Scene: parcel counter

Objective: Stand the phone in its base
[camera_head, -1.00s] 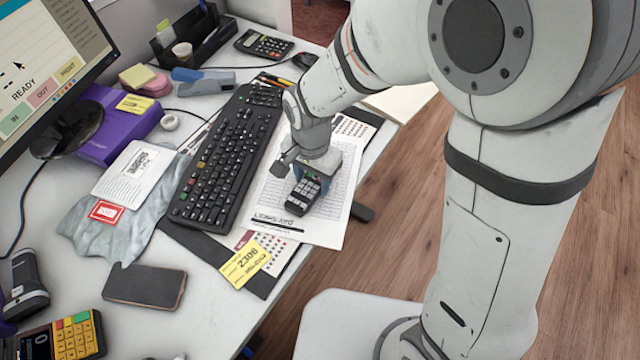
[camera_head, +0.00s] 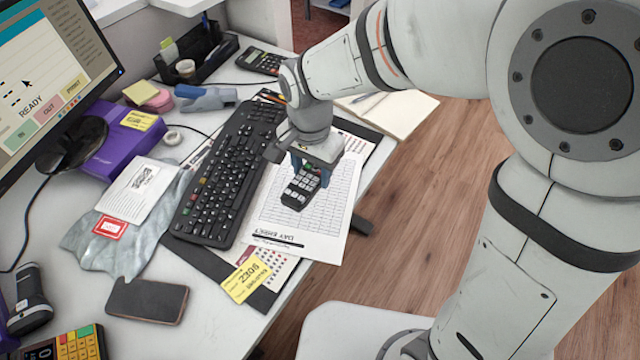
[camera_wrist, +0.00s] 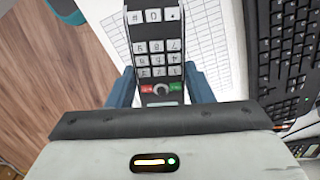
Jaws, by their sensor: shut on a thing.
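The phone is a dark cordless handset (camera_head: 301,190) with light keys, over the printed sheet on the desk. My gripper (camera_head: 311,170) is shut on it, with a blue finger on each side. In the wrist view the handset (camera_wrist: 157,45) lies between the fingers, with its keypad facing the camera and its green and red keys near the fingertips. The handset looks tilted and a little above the sheet; the exact gap is hard to tell. I cannot make out the phone's base in either view.
The black keyboard (camera_head: 228,175) is close left of the handset. A dark smartphone (camera_head: 147,300) lies at the front left. A small dark block (camera_head: 362,224) is at the desk's right edge. A purple box (camera_head: 122,145), pen tray (camera_head: 195,50) and calculator (camera_head: 262,60) stand farther back.

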